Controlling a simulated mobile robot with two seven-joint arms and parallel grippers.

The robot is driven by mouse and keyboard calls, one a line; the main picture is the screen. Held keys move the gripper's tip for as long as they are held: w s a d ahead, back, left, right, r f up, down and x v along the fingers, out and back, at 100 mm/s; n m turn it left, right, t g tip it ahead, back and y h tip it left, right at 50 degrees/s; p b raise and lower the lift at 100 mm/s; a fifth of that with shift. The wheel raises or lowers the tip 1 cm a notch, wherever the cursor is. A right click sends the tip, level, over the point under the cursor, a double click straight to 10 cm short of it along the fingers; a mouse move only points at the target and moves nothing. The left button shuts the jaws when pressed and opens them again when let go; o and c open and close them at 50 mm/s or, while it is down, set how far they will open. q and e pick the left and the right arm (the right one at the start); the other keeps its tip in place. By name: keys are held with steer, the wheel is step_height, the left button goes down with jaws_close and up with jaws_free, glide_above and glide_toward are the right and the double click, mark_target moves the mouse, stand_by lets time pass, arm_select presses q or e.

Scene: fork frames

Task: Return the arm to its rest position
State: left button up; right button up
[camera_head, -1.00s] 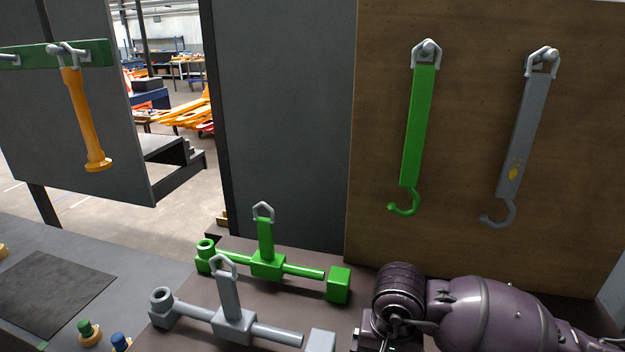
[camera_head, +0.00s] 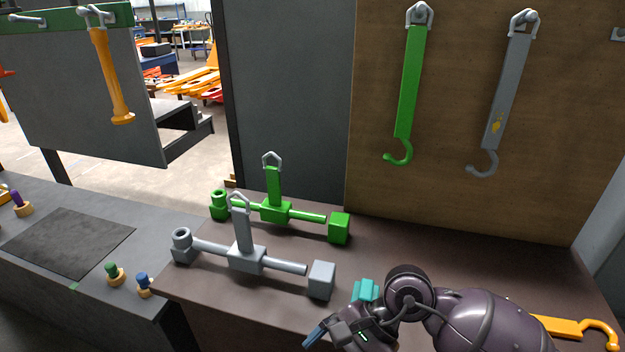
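My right arm comes in from the lower right, over the front part of the brown bench (camera_head: 455,255). Its gripper (camera_head: 335,318) is at the bottom edge, in front of the grey frame's block end. A blue tip and a teal part show there, but whether the fingers are open or shut is unclear. I see nothing held in it. My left arm and gripper are out of view.
A green frame (camera_head: 275,211) and a grey frame (camera_head: 246,258) stand on the bench. A green hook (camera_head: 408,85) and a grey hook (camera_head: 507,85) hang on the board. An orange hook (camera_head: 560,327) lies behind my arm. Small pegs (camera_head: 114,272) stand at left.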

step_height(320, 180, up, 6)
steer(key=a+r+m+t+y, duration=0.15)
steer(key=m+t+y, duration=0.25)
steer(key=m+y, duration=0.9)
steer(key=w+d+f+m+t+h, duration=0.1)
steer(key=w+d+m+t+h, duration=0.2)
steer(key=m+t, duration=0.6)
steer(key=w+d+f+m+t+h, duration=0.2)
steer(key=w+d+m+t, duration=0.3)
steer(key=m, duration=0.7)
steer(key=s+d+f+m+t+h, duration=0.3)
steer(key=d+f+m+h, duration=0.8)
steer(key=m, duration=0.6)
steer(key=s+d+f+m+g+h, duration=0.5)
steer(key=s+d+f+m, duration=0.1)
steer(key=s+f+m, duration=0.3)
steer(key=shift+s+d+f+m, duration=0.15)
steer(key=shift+d+f+m, duration=0.2)
steer(key=shift+f+m, duration=0.6)
steer(key=shift+r+m, duration=0.25)
